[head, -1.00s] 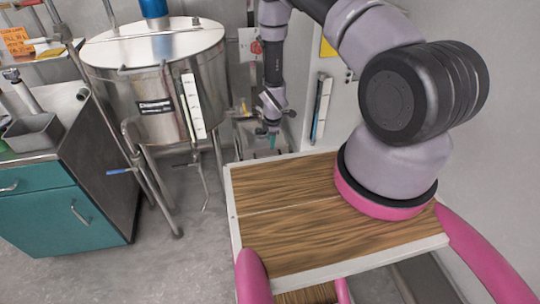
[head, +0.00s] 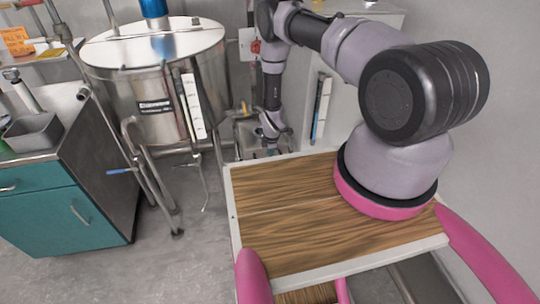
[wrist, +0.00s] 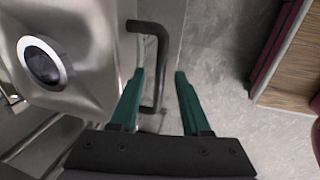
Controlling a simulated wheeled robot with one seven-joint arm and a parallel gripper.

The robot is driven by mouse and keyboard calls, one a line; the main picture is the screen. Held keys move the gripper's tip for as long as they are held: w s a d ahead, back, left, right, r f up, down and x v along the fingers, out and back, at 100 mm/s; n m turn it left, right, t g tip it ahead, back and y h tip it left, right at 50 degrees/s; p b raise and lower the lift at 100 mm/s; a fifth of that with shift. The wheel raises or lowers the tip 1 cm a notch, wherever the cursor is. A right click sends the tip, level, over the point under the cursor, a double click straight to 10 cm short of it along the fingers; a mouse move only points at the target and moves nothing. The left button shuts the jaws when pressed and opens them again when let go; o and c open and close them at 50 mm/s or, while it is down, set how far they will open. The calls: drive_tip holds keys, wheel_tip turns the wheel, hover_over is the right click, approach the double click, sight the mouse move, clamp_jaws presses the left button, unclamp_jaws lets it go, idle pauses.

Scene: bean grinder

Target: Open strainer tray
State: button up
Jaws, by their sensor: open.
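The strainer tray (wrist: 85,50) is a steel basin with a round dark opening, at the left of the wrist view. Its black bar handle (wrist: 161,65) sticks out from its right side. My gripper (wrist: 160,74) is open, with its green fingers on either side of the handle bar as seen in the wrist view. I cannot tell how deep the bar sits between them, and no contact shows. In the head view the tray (head: 245,132) is small and partly covered by my arm, and my gripper is mostly hidden.
A large steel tank (head: 155,75) on legs stands left of the tray. A teal cabinet (head: 65,205) with a metal counter is farther left. A pale cabinet (head: 340,95) stands to the right of my gripper. Bare grey floor (wrist: 215,50) lies right of the handle.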

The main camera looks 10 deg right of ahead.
clamp_jaws()
idle(1.3)
